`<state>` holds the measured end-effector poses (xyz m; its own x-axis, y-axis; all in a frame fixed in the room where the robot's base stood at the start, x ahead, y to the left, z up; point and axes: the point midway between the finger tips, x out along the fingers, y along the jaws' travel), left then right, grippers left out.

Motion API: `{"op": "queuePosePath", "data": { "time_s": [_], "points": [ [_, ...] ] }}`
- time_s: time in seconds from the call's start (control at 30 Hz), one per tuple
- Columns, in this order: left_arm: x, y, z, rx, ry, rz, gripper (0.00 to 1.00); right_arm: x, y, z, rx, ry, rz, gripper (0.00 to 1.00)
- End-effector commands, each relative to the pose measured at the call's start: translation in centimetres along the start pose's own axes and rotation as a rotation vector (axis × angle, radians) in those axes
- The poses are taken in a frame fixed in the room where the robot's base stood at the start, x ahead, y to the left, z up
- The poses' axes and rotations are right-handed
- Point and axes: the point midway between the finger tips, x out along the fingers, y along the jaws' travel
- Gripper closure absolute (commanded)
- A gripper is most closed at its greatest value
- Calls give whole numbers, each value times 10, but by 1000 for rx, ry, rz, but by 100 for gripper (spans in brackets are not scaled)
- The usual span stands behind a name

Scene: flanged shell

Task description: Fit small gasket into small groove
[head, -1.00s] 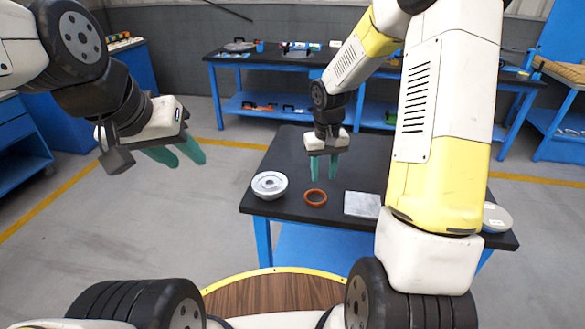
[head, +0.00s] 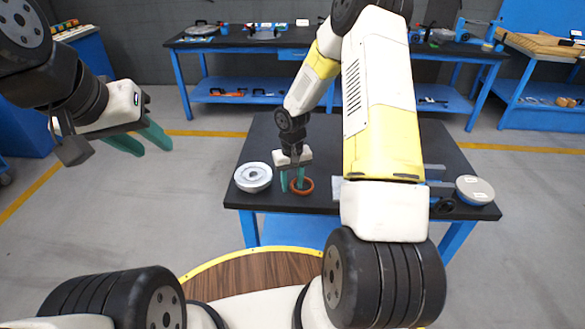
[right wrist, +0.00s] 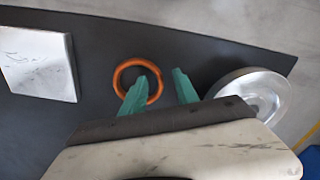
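The small gasket is an orange ring (head: 302,193) lying flat on the black table; it also shows in the right wrist view (right wrist: 135,62). The silver round flanged shell (head: 253,177) stands left of it and also shows in the right wrist view (right wrist: 262,92). The small groove cannot be made out. My right gripper (head: 292,188) is open and low over the gasket. In the right wrist view (right wrist: 160,76), one finger overlaps the ring and the other is between ring and shell. Contact cannot be told. My left gripper (head: 155,150) is open and empty, away from the table.
A square metal plate (right wrist: 38,62) lies beside the gasket, mostly hidden by my right arm in the head view. Another workbench (head: 230,40) stands behind, with clear floor between.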

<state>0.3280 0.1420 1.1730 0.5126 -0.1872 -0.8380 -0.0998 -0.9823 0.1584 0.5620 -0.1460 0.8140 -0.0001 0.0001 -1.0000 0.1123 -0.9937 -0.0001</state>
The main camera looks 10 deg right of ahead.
Motion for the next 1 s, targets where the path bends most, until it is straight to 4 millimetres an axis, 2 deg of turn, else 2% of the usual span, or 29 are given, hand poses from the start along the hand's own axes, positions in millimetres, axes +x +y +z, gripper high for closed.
{"op": "queuePosePath", "data": {
  "time_s": [0.2, 0.27, 0.4, 1.0],
  "points": [
    [0, 0, 0, 0, 0, 0, 64, 1, 0, 0, 0, 1, 0, 64],
    [0, 0, 0, 0, 0, 0, 64, 1, 0, 0, 0, 1, 0, 74],
    [0, 0, 0, 0, 0, 0, 64, 1, 0, 0, 0, 0, 0, 100],
    [0, 0, 0, 0, 0, 0, 64, 1, 0, 0, 0, 0, 0, 100]
  ]
}}
